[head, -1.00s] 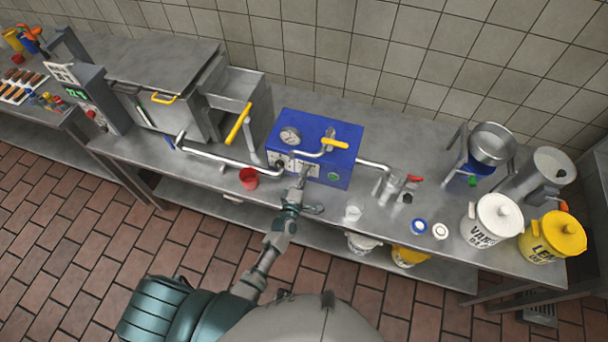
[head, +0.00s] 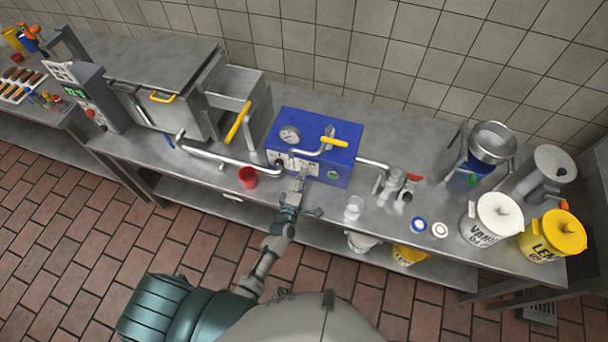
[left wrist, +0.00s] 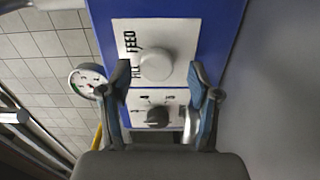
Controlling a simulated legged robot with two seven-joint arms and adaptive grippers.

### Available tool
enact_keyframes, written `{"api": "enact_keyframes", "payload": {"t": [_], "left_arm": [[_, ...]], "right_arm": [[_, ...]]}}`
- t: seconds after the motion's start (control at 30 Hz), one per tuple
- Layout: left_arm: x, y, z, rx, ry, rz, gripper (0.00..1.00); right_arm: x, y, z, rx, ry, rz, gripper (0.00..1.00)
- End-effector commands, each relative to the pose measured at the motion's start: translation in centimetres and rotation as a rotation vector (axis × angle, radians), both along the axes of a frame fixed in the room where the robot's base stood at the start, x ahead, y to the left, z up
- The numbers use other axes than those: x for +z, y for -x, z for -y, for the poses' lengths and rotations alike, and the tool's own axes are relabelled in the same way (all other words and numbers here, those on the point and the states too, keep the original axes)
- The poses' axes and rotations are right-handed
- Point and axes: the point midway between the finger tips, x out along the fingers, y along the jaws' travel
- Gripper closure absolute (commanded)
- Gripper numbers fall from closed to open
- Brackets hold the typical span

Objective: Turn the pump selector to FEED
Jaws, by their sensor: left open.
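The blue pump box (head: 315,147) stands on the steel counter with a white panel on its front. In the left wrist view the panel shows a round pale selector knob (left wrist: 156,67), with the word FEED to its upper left and another label, partly hidden, below that. I cannot tell which label the knob points to. A dark knob (left wrist: 157,116) sits on a second plate below it. My left gripper (head: 303,172) is at the panel; in the left wrist view its open fingers (left wrist: 159,82) stand on either side of the panel, with nothing between them gripped. My right gripper is not seen.
A pipe with a yellow lever (head: 334,142) runs over the box top, beside a gauge (head: 290,135). A clear cup (head: 353,208), white bucket (head: 490,222) and yellow bucket (head: 553,238) stand to the right.

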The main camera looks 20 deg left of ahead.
Motion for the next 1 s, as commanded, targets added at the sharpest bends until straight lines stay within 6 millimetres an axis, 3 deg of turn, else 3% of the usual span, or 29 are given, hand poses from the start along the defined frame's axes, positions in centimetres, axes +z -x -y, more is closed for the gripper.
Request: {"api": "enact_keyframes", "payload": {"t": [0.3,0.5,1.0], "left_arm": [[-0.2,7.2,-0.2,-0.002,0.000,-0.004,0.38],[-0.1,9.9,-0.3,-0.002,0.000,-0.003,0.38],[-0.1,10.5,-0.3,-0.001,0.000,-0.001,0.38]], "right_arm": [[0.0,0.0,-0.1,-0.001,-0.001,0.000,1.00],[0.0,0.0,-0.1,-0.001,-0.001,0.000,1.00],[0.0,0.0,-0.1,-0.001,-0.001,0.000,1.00]]}}
